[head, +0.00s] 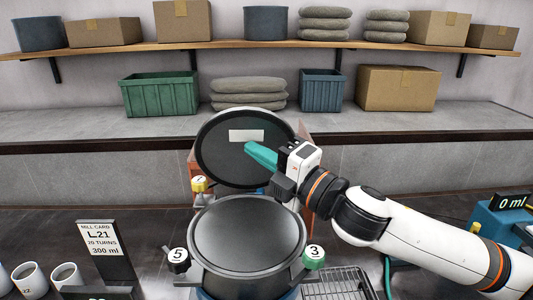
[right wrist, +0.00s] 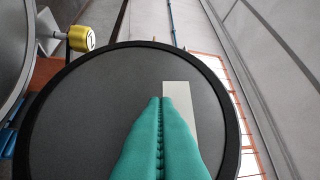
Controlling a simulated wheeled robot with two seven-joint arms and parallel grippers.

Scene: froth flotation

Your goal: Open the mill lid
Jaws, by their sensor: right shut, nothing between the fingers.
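The mill's round dark lid (head: 222,160) stands raised and tilted up behind the drum, with a pale rectangular label (head: 246,136) on its face. It also fills much of the right wrist view (right wrist: 85,110). The mill drum (head: 250,235) in front has a round dark-grey top inside a rim. Around it are a yellow knob 1 (head: 199,184), a black knob 5 (head: 177,256) and a green knob 3 (head: 313,256). My right gripper (head: 248,147), with teal fingers, is shut and empty in front of the lid's face by the label. I cannot tell whether it touches. My left gripper is out of view.
A mill card (head: 100,240) stands at the left near white cups (head: 66,275). A wire rack (head: 336,283) lies right of the drum, and a blue device (head: 500,228) stands at far right. Behind are a counter and a shelf (head: 280,46) with boxes, bins and sacks.

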